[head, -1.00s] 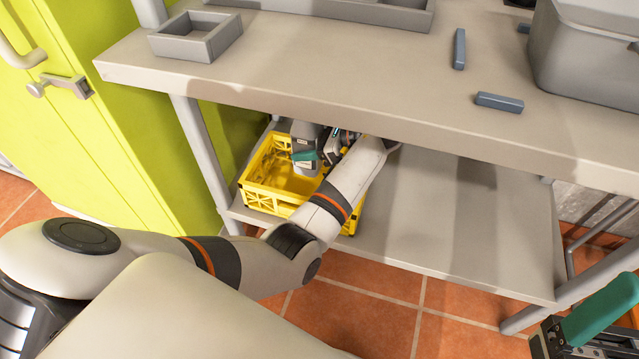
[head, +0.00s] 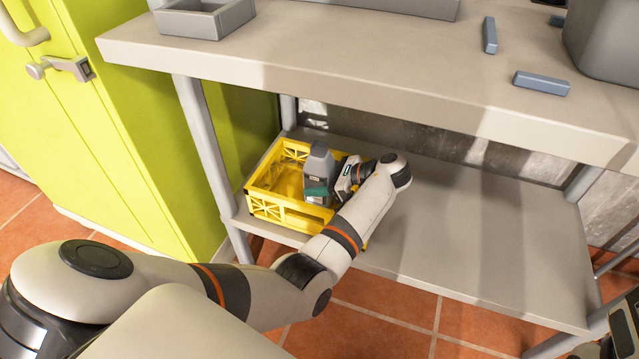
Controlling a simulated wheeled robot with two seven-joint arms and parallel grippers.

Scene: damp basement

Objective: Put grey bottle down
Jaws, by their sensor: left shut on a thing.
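The grey bottle (head: 319,161) stands roughly upright at the yellow crate (head: 262,204) on the lower shelf. My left gripper (head: 318,188) is shut on the bottle, with its teal finger across the bottle's lower part. The arm reaches in from the right side of the crate. The bottle's base is hidden by the finger and the crate wall, so I cannot tell whether it touches the crate floor. A dark part of my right gripper (head: 625,328) shows at the bottom right edge; its fingers are not clear.
The crate sits at the left end of the lower shelf (head: 480,235), which is bare to the right. The upper worktop (head: 380,85) overhangs it and holds a grey tray (head: 205,18), blue-grey bars (head: 541,83) and a grey bin (head: 605,45). A green cabinet (head: 110,120) stands left.

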